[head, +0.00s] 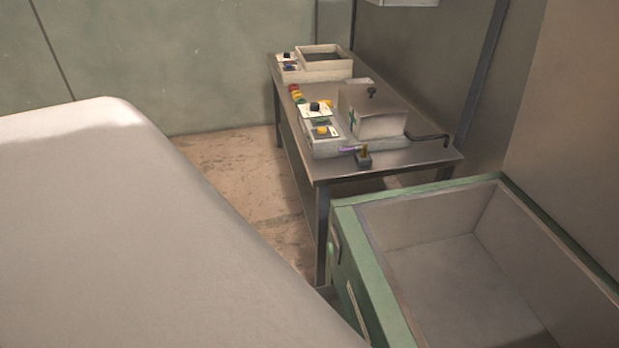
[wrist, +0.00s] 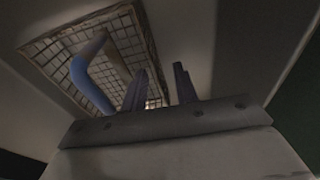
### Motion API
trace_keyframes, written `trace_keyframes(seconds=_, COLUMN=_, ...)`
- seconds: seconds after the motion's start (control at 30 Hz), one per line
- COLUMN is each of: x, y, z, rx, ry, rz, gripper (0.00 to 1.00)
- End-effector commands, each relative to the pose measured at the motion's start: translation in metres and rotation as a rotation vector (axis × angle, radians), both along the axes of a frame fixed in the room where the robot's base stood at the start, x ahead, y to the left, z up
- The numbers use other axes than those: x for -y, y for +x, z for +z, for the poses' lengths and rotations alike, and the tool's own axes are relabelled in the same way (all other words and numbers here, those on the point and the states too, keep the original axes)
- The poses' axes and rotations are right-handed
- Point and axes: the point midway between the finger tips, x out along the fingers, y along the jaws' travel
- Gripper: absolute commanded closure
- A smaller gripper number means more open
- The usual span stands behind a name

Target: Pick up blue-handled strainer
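In the wrist view, a thick, bent blue handle (wrist: 81,73) lies across a rectangular wire-mesh piece (wrist: 124,40) with a darker rim; together they look like the blue-handled strainer. My gripper (wrist: 161,72) points toward it with two dark fingers apart and nothing visible between them. The left finger overlaps the mesh's right part in the picture. The handle is left of both fingers. I cannot tell how far the fingertips are from the mesh. The strainer and my gripper cannot be made out in the head view.
Pale surfaces surround the mesh in the wrist view. In the head view, an open green box (head: 371,262) with an empty-looking grey inside stands at the lower right. A metal table (head: 400,163) behind it holds control boxes (head: 322,134). A large pale surface fills the left.

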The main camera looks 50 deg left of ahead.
Motion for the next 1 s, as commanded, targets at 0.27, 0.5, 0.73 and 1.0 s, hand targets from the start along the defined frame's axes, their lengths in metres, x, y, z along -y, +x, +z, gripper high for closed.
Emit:
trace_keyframes(seconds=0.27, x=0.0003, y=0.0001, z=-0.0013, rx=0.000, ry=-0.001, rz=0.000, gripper=0.71)
trace_keyframes(seconds=0.5, x=0.0001, y=0.0000, z=-0.0042, rx=0.000, ry=0.000, rz=0.000, gripper=0.71)
trace_keyframes(seconds=0.73, x=0.0000, y=0.0000, z=-0.0046, rx=0.000, ry=0.000, rz=0.000, gripper=0.71)
trace_keyframes(seconds=1.0, x=0.0000, y=0.0000, z=-0.0046, rx=0.000, ry=0.000, rz=0.000, gripper=1.00)
